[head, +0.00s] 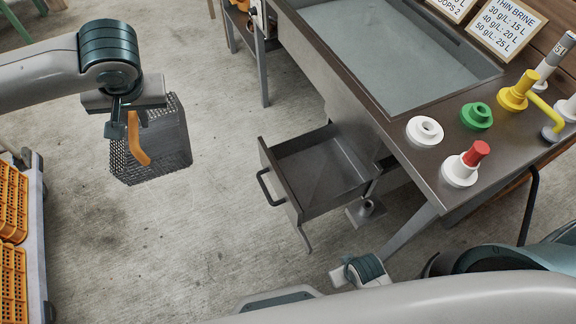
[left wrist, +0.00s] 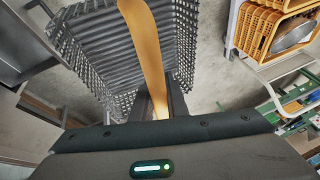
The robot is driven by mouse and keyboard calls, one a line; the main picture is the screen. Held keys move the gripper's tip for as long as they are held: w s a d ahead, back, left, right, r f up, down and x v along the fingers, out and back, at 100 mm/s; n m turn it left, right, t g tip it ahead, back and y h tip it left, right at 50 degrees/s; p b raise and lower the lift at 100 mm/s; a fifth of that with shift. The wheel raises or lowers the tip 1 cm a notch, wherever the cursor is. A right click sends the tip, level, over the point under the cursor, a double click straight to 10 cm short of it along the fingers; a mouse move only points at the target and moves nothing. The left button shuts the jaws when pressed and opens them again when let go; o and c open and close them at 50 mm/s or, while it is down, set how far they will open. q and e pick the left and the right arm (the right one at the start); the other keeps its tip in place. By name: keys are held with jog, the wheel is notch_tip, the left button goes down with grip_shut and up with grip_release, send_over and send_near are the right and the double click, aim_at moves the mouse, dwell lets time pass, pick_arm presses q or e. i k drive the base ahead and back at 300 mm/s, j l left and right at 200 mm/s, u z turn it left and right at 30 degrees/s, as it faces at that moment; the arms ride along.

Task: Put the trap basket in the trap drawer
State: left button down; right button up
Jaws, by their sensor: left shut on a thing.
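The trap basket (head: 170,145), a dark mesh box with an orange handle (head: 136,142), hangs from my left gripper (head: 122,120) above the floor at the left of the head view. The gripper is shut on the handle. In the left wrist view the orange handle (left wrist: 147,45) runs up from between the fingers, with the basket's ribbed, meshed side (left wrist: 95,50) behind it. The trap drawer (head: 283,186) is a grey metal drawer, pulled out under the bench to the right of the basket. Its visible inside is empty.
The steel bench (head: 398,150) with a basin stands above and behind the drawer, carrying white, green, yellow and red fittings. Orange crates (head: 12,205) stand on a cart at the left edge. Bare floor lies between basket and drawer. My right arm crosses the bottom right.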

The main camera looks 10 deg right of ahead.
aim_at(308, 182)
jog(key=i+j+z, duration=0.15)
jog(key=z, duration=0.3)
jog(key=i+j+z, duration=0.5)
jog(key=z, duration=0.35)
